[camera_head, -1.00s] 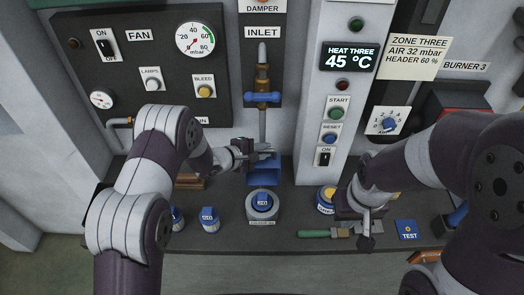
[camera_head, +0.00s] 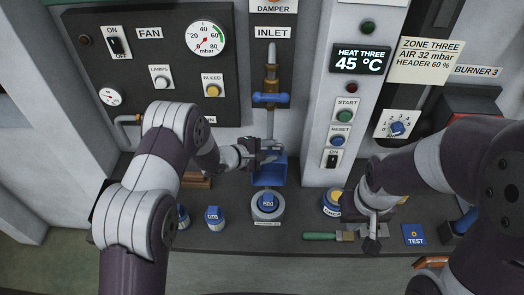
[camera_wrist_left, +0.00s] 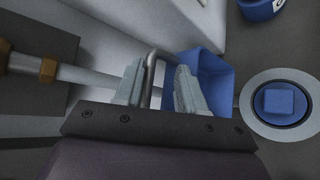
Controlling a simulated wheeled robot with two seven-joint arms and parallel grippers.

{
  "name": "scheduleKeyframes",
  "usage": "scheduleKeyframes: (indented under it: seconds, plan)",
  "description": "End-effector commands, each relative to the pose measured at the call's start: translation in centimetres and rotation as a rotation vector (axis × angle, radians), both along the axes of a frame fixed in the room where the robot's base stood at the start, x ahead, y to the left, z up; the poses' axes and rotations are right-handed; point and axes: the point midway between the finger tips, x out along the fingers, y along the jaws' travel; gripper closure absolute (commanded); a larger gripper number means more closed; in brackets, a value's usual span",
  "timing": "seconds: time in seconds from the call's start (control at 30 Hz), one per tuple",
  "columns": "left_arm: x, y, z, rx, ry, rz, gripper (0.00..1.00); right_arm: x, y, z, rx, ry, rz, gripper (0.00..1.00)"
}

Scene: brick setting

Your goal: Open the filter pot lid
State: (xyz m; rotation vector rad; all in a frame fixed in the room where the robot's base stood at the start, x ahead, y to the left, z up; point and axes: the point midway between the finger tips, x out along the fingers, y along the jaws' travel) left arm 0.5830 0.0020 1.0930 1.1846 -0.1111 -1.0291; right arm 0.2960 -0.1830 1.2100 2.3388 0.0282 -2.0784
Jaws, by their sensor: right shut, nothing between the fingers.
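I cannot tell which piece is the filter pot lid. My left gripper (camera_head: 272,153) is at the box's rear edge. In the left wrist view its fingers (camera_wrist_left: 160,90) are apart, with a thin grey bent bar (camera_wrist_left: 150,72) between them. My right gripper (camera_head: 371,240) is shut and empty, low over the bench.
Blue jars (camera_head: 214,217) stand left of the pot. A yellow-and-blue can (camera_head: 332,203) stands right of it. A green-handled tool (camera_head: 320,237) and a blue TEST block (camera_head: 413,234) lie near the front edge. The inlet valve (camera_head: 270,98) hangs above.

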Motion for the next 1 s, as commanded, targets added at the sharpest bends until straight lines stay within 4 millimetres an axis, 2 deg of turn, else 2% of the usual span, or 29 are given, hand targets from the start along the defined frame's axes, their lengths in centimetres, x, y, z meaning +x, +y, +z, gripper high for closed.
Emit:
scheduleKeyframes:
  seconds: [0.17,0.4,0.53,0.7,0.93,1.0]
  plan:
    - [-1.5,2.1,0.9,0.001,-0.001,0.004,0.61,0.0,0.0,-1.2,0.0,0.0,0.0,1.0]
    - [-5.0,6.5,3.5,0.001,-0.002,0.004,0.61,0.0,0.0,-2.7,0.0,0.0,0.0,1.0]
    - [-6.3,8.1,4.6,0.001,-0.001,0.004,0.61,0.0,0.0,-3.0,0.0,0.0,0.0,1.0]
    - [-7.0,8.8,5.2,-0.001,0.0,0.002,0.61,0.0,0.0,-3.1,0.0,0.0,0.0,1.0]
    - [-6.9,8.8,5.2,0.001,-0.002,0.0,0.6,0.0,0.0,-3.1,0.0,0.0,0.0,1.0]
    - [-6.5,8.3,4.3,0.019,-0.057,-0.043,0.6,0.0,0.0,-4.2,0.0,0.0,0.0,1.0]
